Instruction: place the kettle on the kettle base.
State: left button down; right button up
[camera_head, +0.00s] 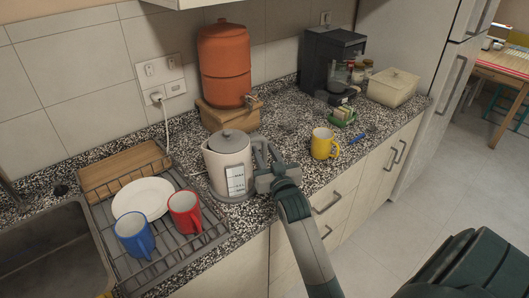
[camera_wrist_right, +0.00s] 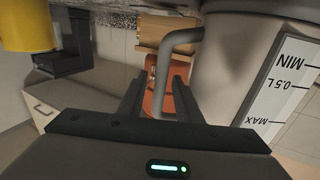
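The white kettle (camera_head: 228,168), with a grey lid and a level window, stands upright on the speckled counter, its handle to the right. My right gripper (camera_head: 264,165) is at the handle. In the right wrist view the grey handle (camera_wrist_right: 163,65) passes between the two open fingers (camera_wrist_right: 158,98), with gaps visible beside it. The kettle's body (camera_wrist_right: 232,60) is to the right of the fingers there. A white cord (camera_head: 166,125) runs from the wall socket down behind the kettle. My left gripper is not in view.
A dish rack (camera_head: 185,255) with a plate, a blue mug and a red mug is left of the kettle. An orange dispenser (camera_head: 224,68) on a wooden stand (camera_head: 230,117) is behind. A yellow mug (camera_head: 323,144) is to the right. Counter between stand and yellow mug is clear.

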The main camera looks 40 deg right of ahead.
jog(key=shift+s+r, duration=0.1)
dwell(0.3)
jog(key=b+v, duration=0.2)
jog(key=v, duration=1)
jog(key=shift+b, duration=0.35)
